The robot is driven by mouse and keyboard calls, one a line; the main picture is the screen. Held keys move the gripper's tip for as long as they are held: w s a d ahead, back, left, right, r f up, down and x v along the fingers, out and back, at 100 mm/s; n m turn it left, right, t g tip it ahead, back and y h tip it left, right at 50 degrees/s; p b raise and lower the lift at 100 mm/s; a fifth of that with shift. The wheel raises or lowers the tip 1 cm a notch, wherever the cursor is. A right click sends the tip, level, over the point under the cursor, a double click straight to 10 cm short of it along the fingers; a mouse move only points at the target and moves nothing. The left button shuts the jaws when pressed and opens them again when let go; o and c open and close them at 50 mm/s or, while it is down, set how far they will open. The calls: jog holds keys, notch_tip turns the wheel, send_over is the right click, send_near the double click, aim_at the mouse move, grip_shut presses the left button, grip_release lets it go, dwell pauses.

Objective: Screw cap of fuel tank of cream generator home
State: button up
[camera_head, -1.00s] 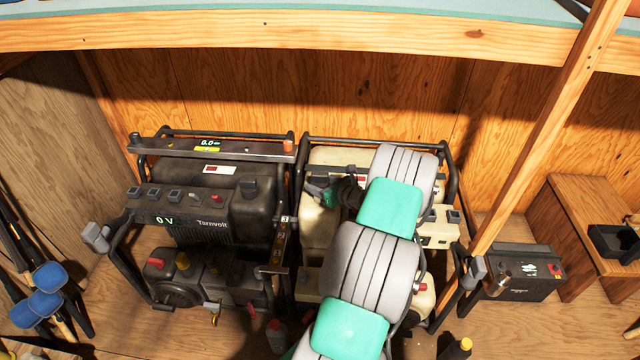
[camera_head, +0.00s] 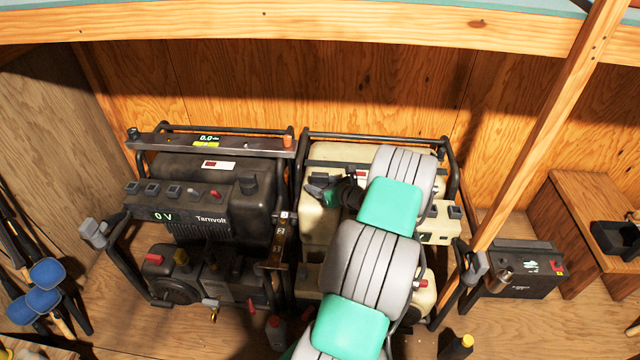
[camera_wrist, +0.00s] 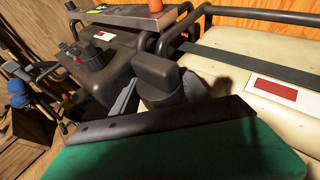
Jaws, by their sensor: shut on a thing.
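The cream generator (camera_head: 316,228) stands in a dark tube frame at the centre, largely hidden behind my arm. Its cream fuel tank (camera_wrist: 222,66) and a red-and-white label show in the wrist view. The black fuel cap (camera_wrist: 158,72) is at the tank's left end, between the two grey fingers of my gripper (camera_wrist: 160,96). My gripper is shut on the cap. In the head view my gripper (camera_head: 328,190) is at the tank's upper left. Whether the cap sits fully on the neck is hidden by the fingers.
A dark generator (camera_head: 213,200) stands close on the left, with its own black cap (camera_wrist: 95,57). A wooden post (camera_head: 545,130) slants at the right, beside a dark battery box (camera_head: 520,275). A shelf edge (camera_head: 300,35) crosses above.

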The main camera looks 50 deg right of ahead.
jog(key=shift+f+b, duration=0.7)
jog(key=shift+f, duration=0.4)
jog(key=o, duration=1.4)
jog(key=shift+o, duration=0.2)
jog(key=p+v, duration=0.1)
jog(key=v, duration=0.6)
jog(key=shift+w+r+p, duration=0.1)
jog(key=shift+p, duration=0.3)
jog(key=shift+s+r, duration=0.1)
jog(key=shift+s, duration=0.35)
jog(key=shift+s, duration=0.1)
